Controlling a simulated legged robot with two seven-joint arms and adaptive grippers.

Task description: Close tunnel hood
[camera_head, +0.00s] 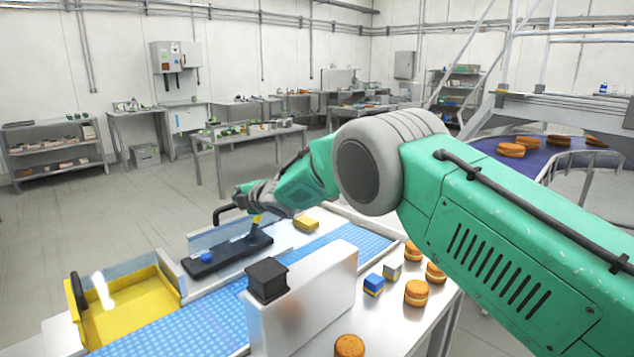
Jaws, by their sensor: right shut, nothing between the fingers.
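A clear panel (213,236) stands behind a dark flat base (232,254) with a blue knob (207,257), beside the blue conveyor belt (215,314). It looks like the tunnel hood, but I cannot be sure. My right gripper (246,203) is at the end of the green arm reaching in from the right. It is shut and empty, close to the handle and above the panel. Whether it touches the handle is unclear. My left gripper is out of view.
A yellow tray (135,306) with a black handle is at the left. A metal housing (310,305) with a black block (267,279) stands across the belt.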

